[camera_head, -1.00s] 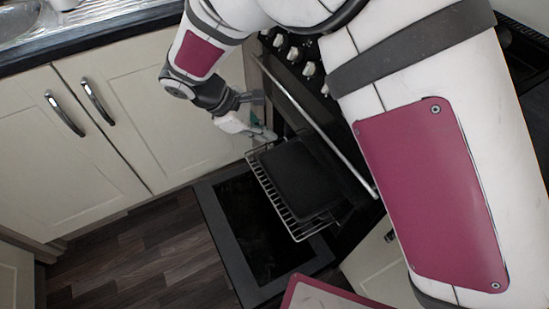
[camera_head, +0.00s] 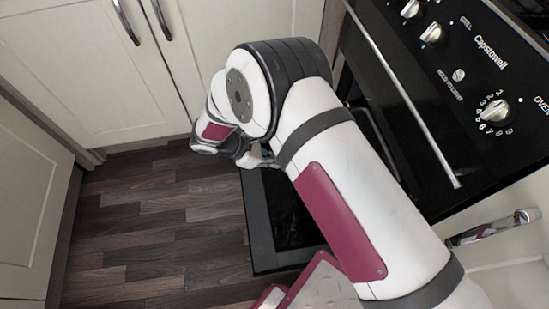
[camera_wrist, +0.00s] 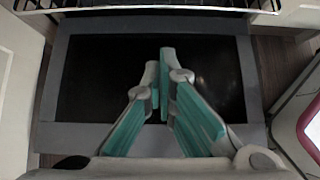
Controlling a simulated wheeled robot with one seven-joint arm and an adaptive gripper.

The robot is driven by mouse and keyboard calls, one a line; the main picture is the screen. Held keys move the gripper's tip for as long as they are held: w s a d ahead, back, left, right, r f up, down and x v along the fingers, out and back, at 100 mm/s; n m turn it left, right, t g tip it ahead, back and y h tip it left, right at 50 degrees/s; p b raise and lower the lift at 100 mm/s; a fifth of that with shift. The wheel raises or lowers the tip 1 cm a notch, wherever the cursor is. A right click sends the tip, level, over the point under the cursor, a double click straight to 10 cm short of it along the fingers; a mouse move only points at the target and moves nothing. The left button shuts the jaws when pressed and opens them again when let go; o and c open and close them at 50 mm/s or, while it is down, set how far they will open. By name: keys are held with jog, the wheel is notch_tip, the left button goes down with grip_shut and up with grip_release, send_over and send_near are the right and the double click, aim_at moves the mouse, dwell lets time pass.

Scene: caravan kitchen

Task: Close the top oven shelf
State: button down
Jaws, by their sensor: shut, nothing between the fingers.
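The oven's wire shelf (camera_wrist: 85,10) shows along the top edge of the wrist view, with its front rails above the opened oven door. In the head view my arm hides the shelf. The lower oven door (camera_head: 260,225) is folded down flat near the floor; its dark glass panel (camera_wrist: 95,80) fills the middle of the wrist view. My gripper (camera_wrist: 164,65) is shut and empty, with its teal-padded fingers over the door panel and pointing toward the shelf. It appears apart from the shelf. In the head view it is mostly hidden behind my arm.
Cream cupboards (camera_head: 80,70) stand at the left and back. The wood floor (camera_head: 160,230) is clear to the left of the door. The oven front (camera_head: 470,100) with knobs and a long handle bar (camera_head: 405,95) is at the right. A drawer handle (camera_head: 495,225) sits below it.

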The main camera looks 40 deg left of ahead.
jog(key=w+d+f+b, duration=0.2)
jog(key=w+d+f, duration=0.2)
jog(key=w+d, duration=0.1)
jog(key=shift+w+d, duration=0.15)
jog(key=shift+w, duration=0.45)
jog(key=w+d, duration=0.4)
jog(key=w, duration=0.1)
jog(key=w+d, duration=0.5)
jog(key=w, duration=0.1)
jog(key=w+d+b, duration=0.1)
jog(key=w+d, duration=0.4)
jog(key=shift+w+d, duration=0.15)
jog(key=shift+w, duration=0.2)
